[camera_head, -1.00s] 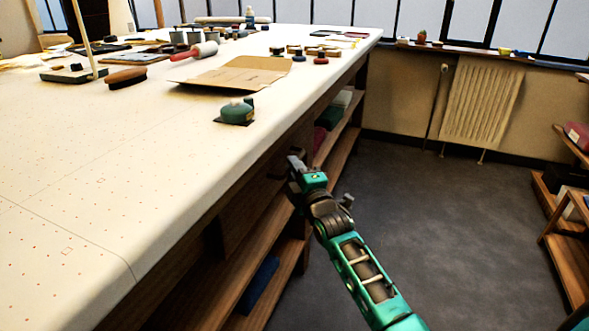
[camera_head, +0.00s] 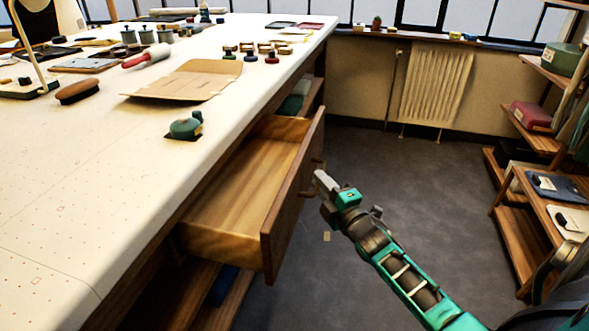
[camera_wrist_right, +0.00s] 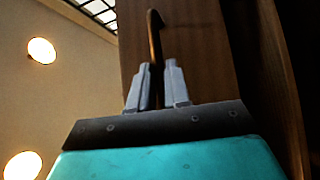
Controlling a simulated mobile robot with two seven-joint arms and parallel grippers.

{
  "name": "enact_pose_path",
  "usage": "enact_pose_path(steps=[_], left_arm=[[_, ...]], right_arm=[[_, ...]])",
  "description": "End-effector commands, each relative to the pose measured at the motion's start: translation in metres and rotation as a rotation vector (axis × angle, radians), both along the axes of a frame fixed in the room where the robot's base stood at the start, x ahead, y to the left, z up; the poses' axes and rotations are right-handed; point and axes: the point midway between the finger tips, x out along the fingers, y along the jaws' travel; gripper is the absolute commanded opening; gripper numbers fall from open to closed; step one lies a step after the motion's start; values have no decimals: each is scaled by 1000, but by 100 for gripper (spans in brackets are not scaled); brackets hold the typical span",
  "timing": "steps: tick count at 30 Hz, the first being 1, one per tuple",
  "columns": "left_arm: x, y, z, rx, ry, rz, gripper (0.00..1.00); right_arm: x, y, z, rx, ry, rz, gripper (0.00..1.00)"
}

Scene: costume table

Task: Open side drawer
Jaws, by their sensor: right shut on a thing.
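The wooden side drawer (camera_head: 245,190) is pulled well out from under the white-topped table (camera_head: 60,190), and its inside looks empty. Its front panel (camera_head: 284,215) faces right, towards my right arm. My right gripper (camera_head: 318,183) is at the outer side of this panel, shut on the drawer handle (camera_head: 309,192). In the right wrist view the fingers (camera_wrist_right: 158,80) are on either side of the brown handle (camera_wrist_right: 154,40), with the wooden panel (camera_wrist_right: 190,50) behind. The exact finger contact is dark and hard to see. My left gripper is not in view.
Open grey floor (camera_head: 400,190) lies to the right of the drawer. A wooden shelf unit (camera_head: 535,205) with boxes stands at the right. A green-topped item (camera_head: 186,128), a brush (camera_head: 77,91) and cardboard (camera_head: 190,80) lie on the table.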

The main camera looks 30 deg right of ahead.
Motion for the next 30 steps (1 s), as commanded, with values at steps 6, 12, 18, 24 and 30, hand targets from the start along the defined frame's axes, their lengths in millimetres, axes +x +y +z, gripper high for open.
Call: enact_pose_path(steps=[6, 12, 18, 24, 30], left_arm=[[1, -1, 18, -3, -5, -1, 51], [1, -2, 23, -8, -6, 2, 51], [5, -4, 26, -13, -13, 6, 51], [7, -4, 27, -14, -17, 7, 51], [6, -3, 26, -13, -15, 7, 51]], right_arm=[[-35, -31, 1, -1, 3, 0, 0], [-54, -47, 0, 0, 1, 1, 0], [-60, -53, -1, 1, 0, 0, 0], [-60, -53, -1, 1, 0, 0, 0], [-60, -53, -1, 1, 0, 0, 26]])
